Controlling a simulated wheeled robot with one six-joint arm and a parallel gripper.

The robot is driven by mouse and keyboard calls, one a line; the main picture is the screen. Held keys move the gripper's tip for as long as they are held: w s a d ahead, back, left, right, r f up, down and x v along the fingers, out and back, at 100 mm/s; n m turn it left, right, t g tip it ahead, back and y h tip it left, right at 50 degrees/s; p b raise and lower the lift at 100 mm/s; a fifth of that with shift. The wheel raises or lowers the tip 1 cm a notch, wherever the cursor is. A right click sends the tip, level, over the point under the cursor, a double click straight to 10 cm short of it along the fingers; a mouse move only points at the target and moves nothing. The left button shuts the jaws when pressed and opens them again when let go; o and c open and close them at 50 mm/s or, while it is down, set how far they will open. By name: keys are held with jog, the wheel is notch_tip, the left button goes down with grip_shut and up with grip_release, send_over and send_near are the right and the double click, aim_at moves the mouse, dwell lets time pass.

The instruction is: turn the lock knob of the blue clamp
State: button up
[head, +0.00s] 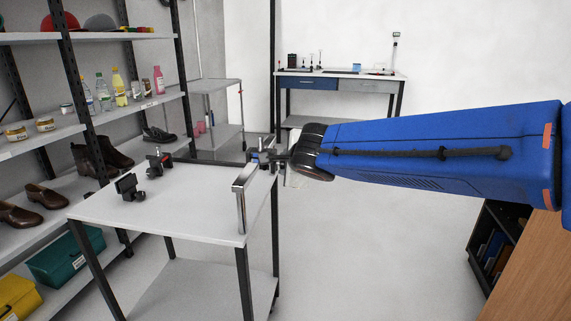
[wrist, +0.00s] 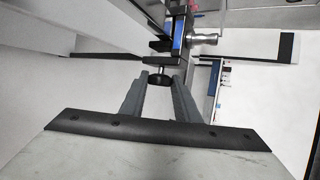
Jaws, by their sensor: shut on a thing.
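The blue clamp (wrist: 178,32) is at the right edge of the grey table, seen at the top of the wrist view. In the head view the clamp (head: 265,152) is small and partly hidden by my gripper (head: 281,159). Its black lock knob (wrist: 160,74) sits below the clamp body, between the two finger ends of my gripper (wrist: 161,80) in the wrist view. My gripper is shut on this knob. A silver ribbed handle (wrist: 203,39) sticks out of the clamp to the right.
The grey table (head: 190,215) carries two other dark clamps, one with a red part (head: 159,163) and a black one (head: 130,188). A silver bar (head: 241,205) stands at the table's right edge. A loaded shelf (head: 100,125) is at left. The floor right of the table is clear.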

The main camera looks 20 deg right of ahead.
jog(key=o, duration=1.1)
jog(key=shift+c, duration=0.2)
jog(key=v, duration=1.7)
jog(key=shift+r, duration=0.15)
jog(key=shift+s, duration=0.15)
